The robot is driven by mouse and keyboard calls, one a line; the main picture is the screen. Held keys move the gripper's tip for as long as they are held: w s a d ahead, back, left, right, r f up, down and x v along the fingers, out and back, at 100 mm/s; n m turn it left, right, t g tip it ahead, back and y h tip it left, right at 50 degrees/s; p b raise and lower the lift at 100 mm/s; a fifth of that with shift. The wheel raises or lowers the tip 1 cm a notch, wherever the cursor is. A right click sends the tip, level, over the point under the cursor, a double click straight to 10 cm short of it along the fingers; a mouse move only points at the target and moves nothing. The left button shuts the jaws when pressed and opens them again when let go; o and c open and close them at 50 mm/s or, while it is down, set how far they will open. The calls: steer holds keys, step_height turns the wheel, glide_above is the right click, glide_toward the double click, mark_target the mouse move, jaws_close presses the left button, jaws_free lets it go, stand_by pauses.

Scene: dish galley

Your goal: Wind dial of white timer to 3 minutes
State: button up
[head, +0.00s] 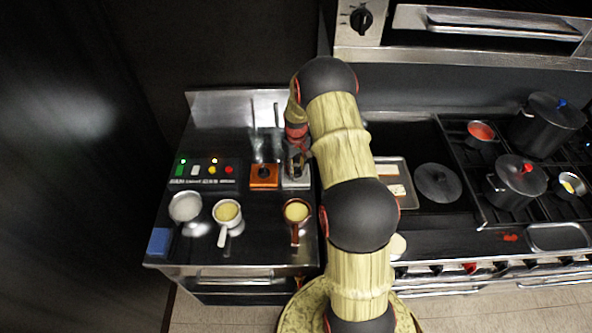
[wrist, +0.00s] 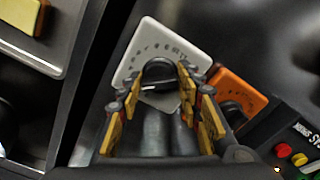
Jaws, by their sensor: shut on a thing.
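The white timer (wrist: 143,45) has a square pale face with small markings around a dark dial (wrist: 159,74), seen in the wrist view. My gripper (wrist: 165,92) is shut on this dial, one finger at each side. The dial's pointer setting cannot be read. In the head view my gripper (head: 298,160) reaches down over the timer and my arm hides much of it; a pale edge of the white timer (head: 297,184) shows below. An orange timer (head: 264,184) with a dark dial stands just left of it; it shows right of the white one in the wrist view (wrist: 238,88).
A panel with coloured buttons (head: 205,181) lies left of the timers. In front are a white bowl (head: 185,207), a white-handled pan (head: 223,238) and a brown-handled pan (head: 295,234). A blue block (head: 159,241) sits at the front left corner. The stove with pots (head: 515,180) is at right.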

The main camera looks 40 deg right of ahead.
mark_target(296, 168)
stand_by(0.3)
steer(key=o, duration=1.1)
steer(key=shift+o, duration=0.5)
step_height(296, 168, up, 12)
